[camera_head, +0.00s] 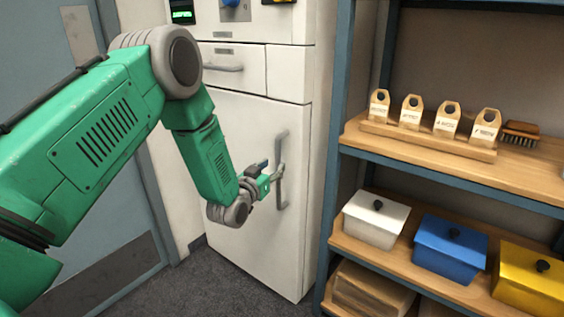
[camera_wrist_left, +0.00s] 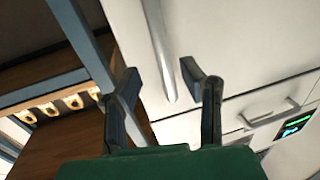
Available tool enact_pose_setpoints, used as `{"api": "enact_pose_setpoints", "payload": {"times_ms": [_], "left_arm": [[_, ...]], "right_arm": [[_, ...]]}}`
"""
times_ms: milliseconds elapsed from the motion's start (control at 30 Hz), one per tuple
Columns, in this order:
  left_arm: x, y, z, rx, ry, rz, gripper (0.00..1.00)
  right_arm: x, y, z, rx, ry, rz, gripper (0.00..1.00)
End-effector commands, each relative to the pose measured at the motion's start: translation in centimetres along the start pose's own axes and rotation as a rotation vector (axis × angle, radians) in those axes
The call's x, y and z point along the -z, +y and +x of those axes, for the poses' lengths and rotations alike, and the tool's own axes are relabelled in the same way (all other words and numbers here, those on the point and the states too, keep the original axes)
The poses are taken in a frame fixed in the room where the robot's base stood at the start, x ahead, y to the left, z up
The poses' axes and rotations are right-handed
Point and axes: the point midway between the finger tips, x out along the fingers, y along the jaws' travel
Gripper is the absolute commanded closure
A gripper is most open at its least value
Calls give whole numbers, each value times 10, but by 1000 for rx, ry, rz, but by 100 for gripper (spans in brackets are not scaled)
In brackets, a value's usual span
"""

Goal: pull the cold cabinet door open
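The cold cabinet (camera_head: 265,120) is a tall white unit, and its large lower door (camera_head: 255,255) looks closed. A grey vertical bar handle (camera_head: 284,150) is on the door's right side; it also shows in the left wrist view (camera_wrist_left: 159,45). My left gripper (camera_head: 272,181), on a green arm, is at the handle's lower half. In the left wrist view its two dark fingers (camera_wrist_left: 160,84) are apart, with the handle's end showing between them. A gap shows on each side of the handle; I cannot tell whether either finger touches it. My right gripper is not in view.
A drawer (camera_head: 235,80) sits above the door. Grey floor (camera_head: 215,285) is clear in front.

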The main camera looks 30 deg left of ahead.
Motion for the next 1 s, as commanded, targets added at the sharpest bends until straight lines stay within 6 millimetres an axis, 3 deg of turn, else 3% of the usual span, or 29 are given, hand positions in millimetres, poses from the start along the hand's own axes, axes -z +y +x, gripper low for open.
{"api": "enact_pose_setpoints", "payload": {"times_ms": [100, 300, 667, 800, 1000], "left_arm": [[-1, 0, 22, 0, 2, 0, 64], [1, 3, 44, 0, 1, 4, 64], [1, 2, 50, 0, -1, 2, 64], [0, 1, 50, 0, -1, 1, 100], [-1, 1, 50, 1, -3, 1, 100]], "right_arm": [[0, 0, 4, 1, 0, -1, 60], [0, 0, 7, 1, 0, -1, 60], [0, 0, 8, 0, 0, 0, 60], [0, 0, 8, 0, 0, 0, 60], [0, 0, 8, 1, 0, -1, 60]]}}
